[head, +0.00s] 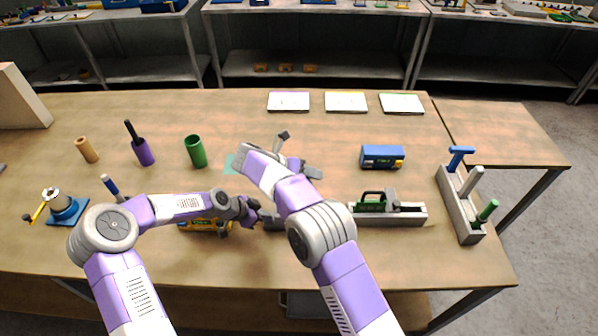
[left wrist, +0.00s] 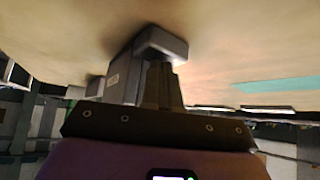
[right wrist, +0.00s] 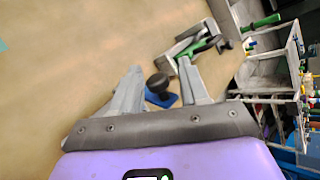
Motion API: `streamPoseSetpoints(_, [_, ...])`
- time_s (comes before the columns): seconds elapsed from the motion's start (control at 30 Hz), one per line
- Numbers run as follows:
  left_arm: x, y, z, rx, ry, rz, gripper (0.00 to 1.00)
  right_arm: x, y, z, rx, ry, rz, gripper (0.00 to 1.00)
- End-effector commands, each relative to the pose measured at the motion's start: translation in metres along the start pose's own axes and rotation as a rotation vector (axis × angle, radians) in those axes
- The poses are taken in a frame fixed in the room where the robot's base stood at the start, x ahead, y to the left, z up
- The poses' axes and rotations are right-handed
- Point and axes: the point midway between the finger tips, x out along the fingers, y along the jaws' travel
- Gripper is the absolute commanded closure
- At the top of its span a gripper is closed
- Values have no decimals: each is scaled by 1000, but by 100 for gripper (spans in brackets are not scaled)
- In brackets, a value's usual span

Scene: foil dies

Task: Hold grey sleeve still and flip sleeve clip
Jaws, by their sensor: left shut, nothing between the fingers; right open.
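A grey block (left wrist: 120,78) with a small label and a hooked grey top piece (left wrist: 162,42) stands close at my left fingers in the left wrist view. It looks like the grey sleeve with its clip; in the head view only a little grey (head: 273,223) shows past my left gripper (head: 258,212). The left fingers (left wrist: 165,72) are shut with nothing between them, right beside the block; contact is unclear. My right gripper (head: 300,155) is open above the table, behind the left one.
A blue labelled block (head: 382,157), a grey fixture with a green clamp (head: 405,213) and a tool tray (head: 462,208) stand to the right. A yellow labelled block (head: 203,226) lies under my left forearm. A green cup (head: 195,151) stands to the left. My right forearm crosses the middle.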

Motion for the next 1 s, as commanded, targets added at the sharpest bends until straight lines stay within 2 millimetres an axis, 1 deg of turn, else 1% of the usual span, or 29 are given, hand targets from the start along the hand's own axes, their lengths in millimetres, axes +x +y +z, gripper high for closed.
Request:
streamPoseSetpoints(0.03, [1,0,4,-4,-4,-1,100,-7,1,0,-1,-2,2,56])
streamPoseSetpoints(0.17, [1,0,3,-4,-3,-1,100,-31,1,-1,1,-3,5,56])
streamPoseSetpoints(0.3, [1,0,3,-3,-3,-1,100,-64,1,-1,3,-5,4,56])
streamPoseSetpoints(0.43, [1,0,3,-3,-2,-1,100,-91,0,-2,2,-4,3,56])
streamPoseSetpoints(0.7, [1,-1,2,-2,-2,-2,100,-112,-1,-1,3,-3,1,56])
streamPoseSetpoints(1.0, [1,-1,2,-2,-2,-2,100,-116,-2,-1,2,-1,-1,56])
